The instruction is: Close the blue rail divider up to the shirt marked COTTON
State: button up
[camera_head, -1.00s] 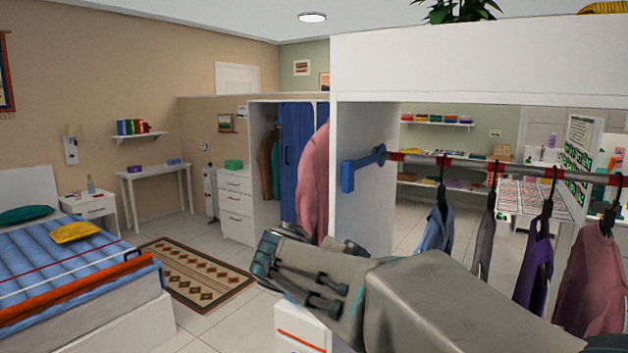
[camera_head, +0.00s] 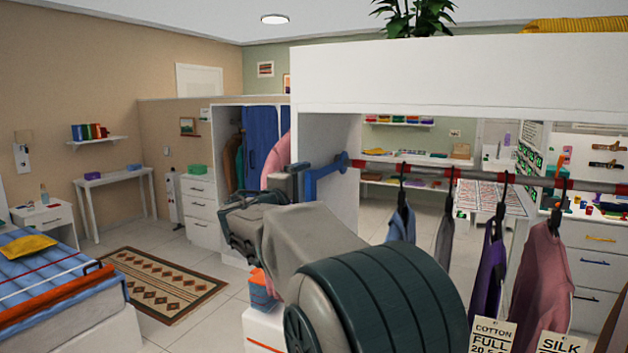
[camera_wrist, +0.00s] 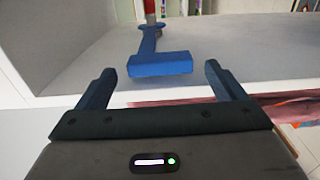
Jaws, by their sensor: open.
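In the wrist view the divider's L-shaped blue handle (camera_wrist: 160,65) lies just ahead of my gripper (camera_wrist: 160,84). The gripper is open, with one finger on each side of the handle's near end and nothing between them. A tag marked COTTON (camera_head: 492,336) overlaps the bottom of the purple shirt (camera_head: 487,280); I cannot be sure which shirt it belongs to. Blue and grey shirts hang between the divider and the purple one.
A pink shirt (camera_head: 540,280) hangs right of the purple one, with a tag marked SILK (camera_head: 561,343) at its lower edge. A white shelf board (camera_head: 430,75) runs above the rail. My arm covers the lower middle of the head view.

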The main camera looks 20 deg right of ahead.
aim_at(314, 185)
jog(key=p+x, duration=0.1)
jog(key=x, duration=0.5)
